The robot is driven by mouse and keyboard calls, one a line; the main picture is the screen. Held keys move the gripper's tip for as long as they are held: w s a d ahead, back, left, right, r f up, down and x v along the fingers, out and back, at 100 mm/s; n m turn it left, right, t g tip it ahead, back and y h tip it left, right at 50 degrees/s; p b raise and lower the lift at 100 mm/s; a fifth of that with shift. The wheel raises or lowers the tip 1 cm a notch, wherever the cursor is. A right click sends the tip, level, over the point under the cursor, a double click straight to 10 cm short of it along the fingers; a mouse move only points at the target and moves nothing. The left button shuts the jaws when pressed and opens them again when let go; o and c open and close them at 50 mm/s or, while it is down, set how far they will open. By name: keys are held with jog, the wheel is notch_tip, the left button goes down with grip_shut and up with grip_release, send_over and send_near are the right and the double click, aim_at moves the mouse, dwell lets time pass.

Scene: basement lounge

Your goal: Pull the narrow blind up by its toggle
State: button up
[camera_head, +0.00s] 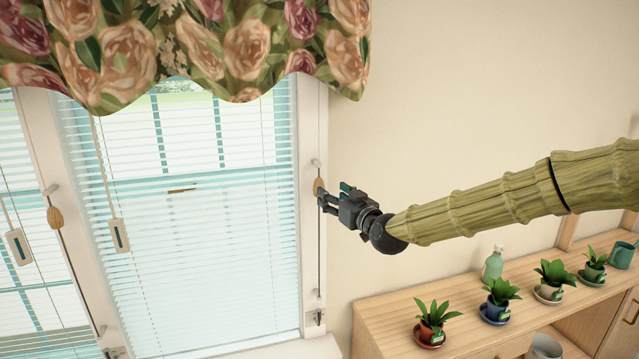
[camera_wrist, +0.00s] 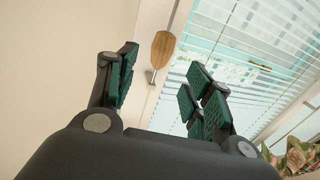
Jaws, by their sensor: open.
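A wooden toggle (camera_head: 319,186) hangs on a cord along the right side of the window frame. In the wrist view the toggle (camera_wrist: 163,48) shows ahead of the gap between my fingers, with no visible contact. My gripper (camera_head: 325,201) is open and empty, at about the toggle's height. Its green-padded fingers (camera_wrist: 163,88) stand apart in the wrist view. A white slatted blind (camera_head: 215,240) is lowered over the window left of this toggle. A second wooden toggle (camera_head: 55,217) hangs on the post between this blind and another blind (camera_head: 35,285), cut off at left.
A floral valance (camera_head: 190,45) hangs above the window. A wooden shelf unit (camera_head: 465,338) below my arm holds several potted plants, a green bottle (camera_head: 493,263) and a teal mug (camera_head: 620,255). The wall (camera_head: 450,95) above is bare.

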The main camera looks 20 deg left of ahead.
aim_at(319, 185)
jog(key=p+x, duration=0.3)
jog(key=x, duration=0.5)
jog(key=shift+w+a+p, duration=0.25)
jog(key=shift+a+p, duration=0.05)
jog(key=shift+p, duration=0.1)
jog(key=shift+f, duration=0.1)
grip_shut()
